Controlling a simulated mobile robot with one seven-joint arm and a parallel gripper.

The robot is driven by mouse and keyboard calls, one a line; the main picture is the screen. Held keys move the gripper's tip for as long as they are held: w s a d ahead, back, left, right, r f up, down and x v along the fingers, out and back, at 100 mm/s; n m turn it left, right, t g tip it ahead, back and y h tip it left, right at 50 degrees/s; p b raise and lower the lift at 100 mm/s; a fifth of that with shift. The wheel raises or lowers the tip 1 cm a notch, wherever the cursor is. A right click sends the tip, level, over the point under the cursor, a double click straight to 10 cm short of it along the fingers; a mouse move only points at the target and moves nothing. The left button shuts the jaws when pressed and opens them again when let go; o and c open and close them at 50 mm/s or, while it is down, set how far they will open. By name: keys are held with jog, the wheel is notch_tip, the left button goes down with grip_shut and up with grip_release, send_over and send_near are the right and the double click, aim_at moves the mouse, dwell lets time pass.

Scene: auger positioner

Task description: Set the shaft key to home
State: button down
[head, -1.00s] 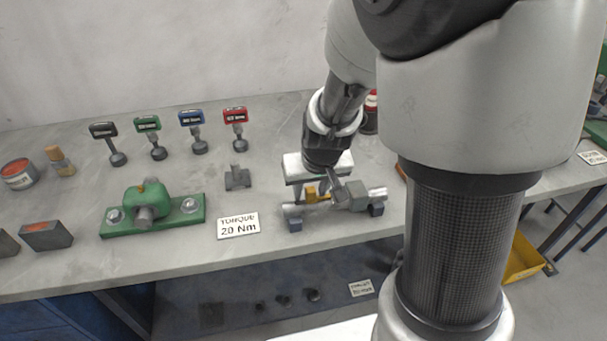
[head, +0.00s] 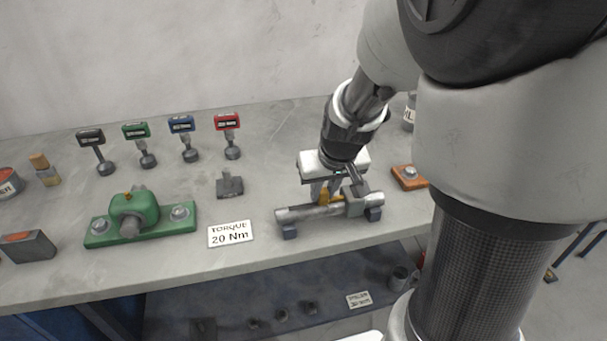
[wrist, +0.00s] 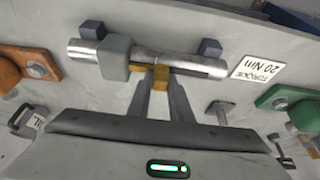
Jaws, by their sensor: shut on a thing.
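The shaft (head: 295,213) is a grey metal cylinder resting on two dark blocks near the bench's front edge. A grey block-shaped collar (head: 356,203) sits around it toward its right end; the collar also shows in the wrist view (wrist: 116,57). The brass-yellow shaft key (head: 327,198) is at the shaft's near-middle, beside the collar. My gripper (head: 331,191) is shut on the key. How deep the key sits in the slot is hard to tell.
A "TORQUE 20 Nm" card (head: 231,234) lies left of the shaft. An orange block (head: 408,177) is to the right. Several coloured-top tools stand behind.

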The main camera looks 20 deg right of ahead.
jog(key=shift+d, duration=0.25)
jog(key=c, duration=1.6)
grip_release()
jog(key=shift+d, duration=0.1)
jog(key=shift+r, duration=0.25)
jog(key=p+v, duration=0.4)
jog(key=v, duration=1.3)
